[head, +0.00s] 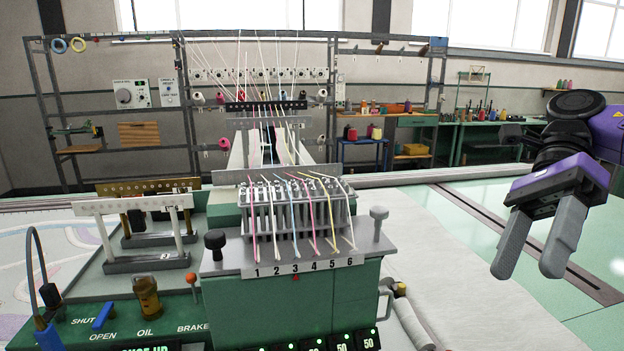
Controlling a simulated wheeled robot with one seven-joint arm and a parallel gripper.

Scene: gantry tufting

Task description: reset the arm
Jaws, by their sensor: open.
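My gripper (533,256) is at the right side of the head view, at the end of my purple and black arm. Its two grey fingers point down and are apart, with nothing between them. It hangs in the air over the pale green surface (457,215), to the right of the tufting machine (290,300). It looks clear of the machine and of everything else in view.
The green machine carries a comb-like head (297,210) with coloured yarns over numbers. Knobs (379,222), a brass oil cup (147,296) and a blue lever (103,316) stand up from it. White cloth (440,262) lies to its right. A yarn rack (184,110) stands behind.

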